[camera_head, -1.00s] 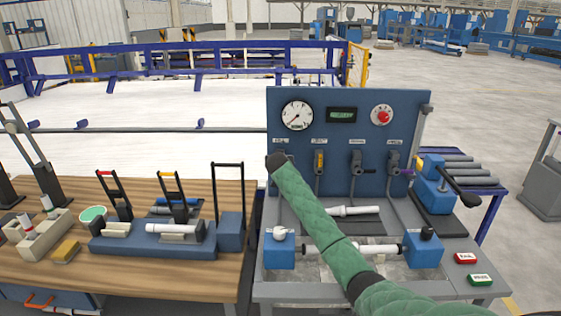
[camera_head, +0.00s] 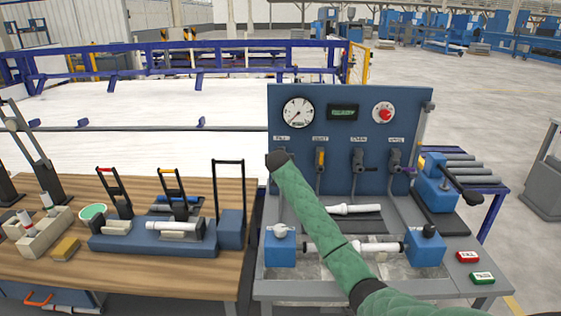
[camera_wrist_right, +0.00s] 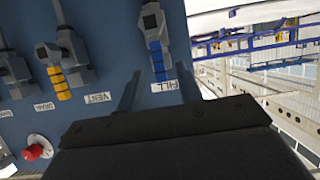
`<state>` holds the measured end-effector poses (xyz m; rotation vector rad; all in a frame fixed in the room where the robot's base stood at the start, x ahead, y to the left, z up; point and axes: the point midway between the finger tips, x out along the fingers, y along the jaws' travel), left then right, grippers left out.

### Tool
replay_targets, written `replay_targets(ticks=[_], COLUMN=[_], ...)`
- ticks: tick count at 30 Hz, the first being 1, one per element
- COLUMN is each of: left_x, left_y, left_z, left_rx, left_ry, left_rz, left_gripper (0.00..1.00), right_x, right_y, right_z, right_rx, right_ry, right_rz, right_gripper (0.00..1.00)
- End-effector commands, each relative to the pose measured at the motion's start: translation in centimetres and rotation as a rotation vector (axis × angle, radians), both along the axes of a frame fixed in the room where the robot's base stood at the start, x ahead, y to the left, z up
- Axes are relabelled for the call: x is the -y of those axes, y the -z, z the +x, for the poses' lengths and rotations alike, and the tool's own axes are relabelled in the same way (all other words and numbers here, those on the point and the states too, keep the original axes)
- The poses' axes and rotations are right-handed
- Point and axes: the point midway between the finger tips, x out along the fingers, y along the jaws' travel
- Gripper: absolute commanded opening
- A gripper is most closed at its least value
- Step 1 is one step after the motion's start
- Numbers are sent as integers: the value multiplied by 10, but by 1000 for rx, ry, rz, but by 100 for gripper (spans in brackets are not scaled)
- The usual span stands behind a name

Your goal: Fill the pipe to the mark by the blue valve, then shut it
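The blue-handled valve (camera_wrist_right: 157,58) is on the panel above the FILL label in the right wrist view, its handle pointing towards that label. In the head view my right gripper hides it. My right gripper (camera_wrist_right: 160,90) is open, its two dark fingers apart on either side of the handle's end; contact cannot be told. In the head view my right gripper (camera_head: 278,160) is at the panel's left side, under the FILL label. A white pipe (camera_head: 376,248) lies level between two blue clamp blocks, partly behind my green-sleeved arm. No fill mark can be made out. My left gripper is out of view.
The yellow VENT valve (camera_head: 320,159) is just right of my right gripper, with further valves beyond. The panel (camera_head: 340,180) carries a gauge (camera_head: 298,113), a display (camera_head: 343,113) and a red button (camera_head: 383,113). A loose white pipe (camera_head: 355,209) lies behind the clamped one.

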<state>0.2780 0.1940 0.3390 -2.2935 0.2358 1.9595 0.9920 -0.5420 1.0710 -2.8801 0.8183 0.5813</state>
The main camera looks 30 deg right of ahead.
Motion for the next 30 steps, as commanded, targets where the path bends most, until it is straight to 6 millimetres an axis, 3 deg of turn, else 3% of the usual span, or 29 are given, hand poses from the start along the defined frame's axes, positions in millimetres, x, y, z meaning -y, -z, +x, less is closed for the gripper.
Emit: replay_targets(ticks=[12,30], left_x=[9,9], left_y=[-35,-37], left_z=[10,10], left_rx=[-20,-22], left_ry=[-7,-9], left_rz=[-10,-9], left_gripper=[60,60], right_x=[-22,-23], right_y=[-15,-16], right_z=[-34,-35], right_rx=[-1,-1], right_ry=[-1,-1], right_rz=[0,0], right_gripper=[35,35])
